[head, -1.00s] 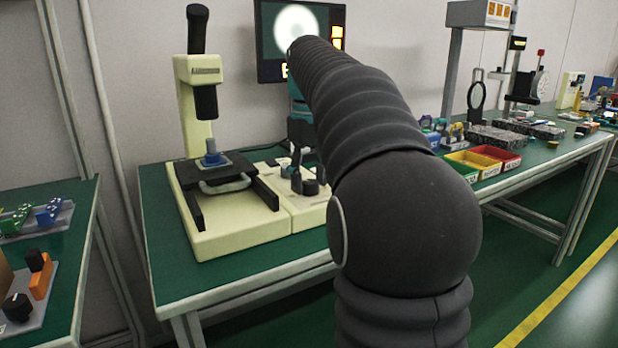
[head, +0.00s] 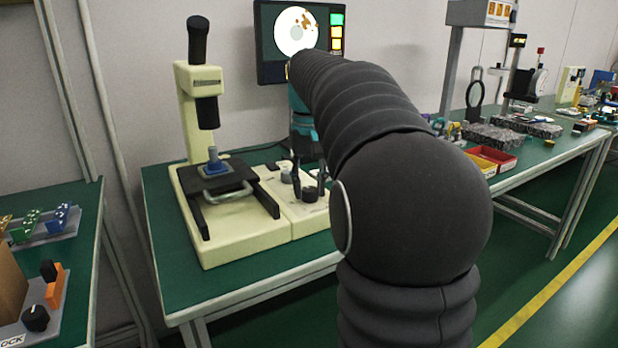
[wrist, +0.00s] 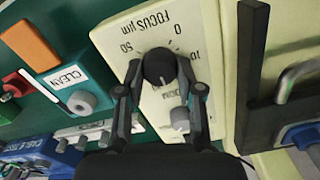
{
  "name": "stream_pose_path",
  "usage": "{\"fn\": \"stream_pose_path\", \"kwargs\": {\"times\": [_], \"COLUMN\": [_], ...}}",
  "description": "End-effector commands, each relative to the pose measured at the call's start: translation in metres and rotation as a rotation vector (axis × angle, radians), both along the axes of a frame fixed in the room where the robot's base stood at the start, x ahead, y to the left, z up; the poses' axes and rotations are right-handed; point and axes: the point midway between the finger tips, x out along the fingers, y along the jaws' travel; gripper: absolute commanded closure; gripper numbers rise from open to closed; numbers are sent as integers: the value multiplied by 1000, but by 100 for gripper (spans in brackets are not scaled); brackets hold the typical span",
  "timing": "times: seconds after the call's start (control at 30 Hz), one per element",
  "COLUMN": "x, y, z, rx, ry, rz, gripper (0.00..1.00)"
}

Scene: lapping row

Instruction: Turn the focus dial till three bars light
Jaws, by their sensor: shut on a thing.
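The focus dial (wrist: 160,67) is a round black knob with a pointer, on a cream panel (wrist: 205,30) marked FOCUS µm. My gripper (wrist: 159,70) is shut on the dial, one finger on each side. In the head view the dial (head: 309,194) shows beyond my arm, and my gripper (head: 308,180) is partly hidden by it. The monitor (head: 266,42) shows a bright disc with brown patches.
A smaller grey knob (wrist: 180,119) sits close below the dial. The microscope (head: 195,95) and its black stage (head: 222,180) stand left of the panel. A red bin (head: 493,158) is to the right on the green bench.

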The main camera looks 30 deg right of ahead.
Motion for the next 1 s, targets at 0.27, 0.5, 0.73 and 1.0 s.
{"fn": "stream_pose_path", "kwargs": {"times": [0.27,0.5,0.73,1.0], "x": [0,0,1,1], "y": [0,0,0,-1], "z": [-1,0,4,44], "rx": [-1,0,-1,-1], "ry": [-2,-1,-3,-5], "rz": [0,0,0,0], "gripper": [59,39,39,39]}}
